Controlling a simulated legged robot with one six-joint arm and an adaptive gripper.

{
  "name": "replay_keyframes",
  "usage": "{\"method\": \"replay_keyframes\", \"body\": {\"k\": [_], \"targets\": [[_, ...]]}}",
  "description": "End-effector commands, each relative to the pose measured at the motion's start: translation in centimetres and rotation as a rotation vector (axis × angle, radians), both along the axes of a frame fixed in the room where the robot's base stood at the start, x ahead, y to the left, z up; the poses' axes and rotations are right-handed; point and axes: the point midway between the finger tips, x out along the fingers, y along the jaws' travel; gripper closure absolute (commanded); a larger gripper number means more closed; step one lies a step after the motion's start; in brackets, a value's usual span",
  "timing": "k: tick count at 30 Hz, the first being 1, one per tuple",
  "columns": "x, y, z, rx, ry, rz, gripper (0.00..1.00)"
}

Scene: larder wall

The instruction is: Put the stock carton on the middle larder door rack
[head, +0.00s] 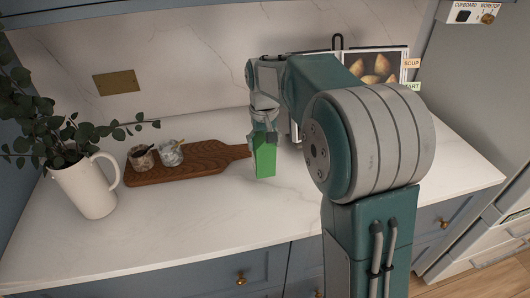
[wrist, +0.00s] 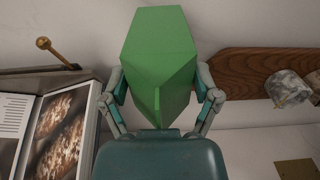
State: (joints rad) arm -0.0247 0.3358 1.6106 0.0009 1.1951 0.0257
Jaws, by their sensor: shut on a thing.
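The stock carton is a green box with a gabled end. In the head view the carton (head: 264,160) hangs from my gripper (head: 264,137), over or on the white worktop just right of the board's handle. In the wrist view the carton (wrist: 158,60) fills the middle, with a finger of my gripper (wrist: 160,92) on each side of it. My gripper is shut on it. I cannot tell whether the carton's base touches the worktop. No larder door rack shows in either view.
A wooden board (head: 205,163) with two small jars stands left of the carton. A white jug (head: 88,188) with leafy stems is at the far left. An open cookbook (head: 378,66) stands behind my arm. The front worktop (head: 200,225) is clear.

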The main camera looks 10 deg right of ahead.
Motion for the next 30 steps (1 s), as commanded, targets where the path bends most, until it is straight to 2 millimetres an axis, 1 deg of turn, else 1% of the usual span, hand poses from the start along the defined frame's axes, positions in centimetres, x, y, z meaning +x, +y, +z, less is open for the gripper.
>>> {"method": "replay_keyframes", "body": {"k": [5,7,12,13,23,24,25,30], "targets": [[0.8,-0.4,-0.9,0.000,-0.002,0.000,0.82],[1.2,-0.6,-1.7,0.000,0.001,0.000,0.82],[1.2,-0.6,-4.2,0.000,0.001,0.001,0.82],[1.2,-0.6,-4.4,0.000,-0.001,0.001,0.82],[1.2,-0.6,-4.8,0.000,-0.002,0.001,0.82],[1.2,-0.6,-4.8,0.000,-0.001,0.000,0.03],[1.2,-0.6,-4.8,0.000,-0.001,0.000,0.00],[1.2,-0.6,-4.8,0.000,-0.001,0.000,0.00]]}}
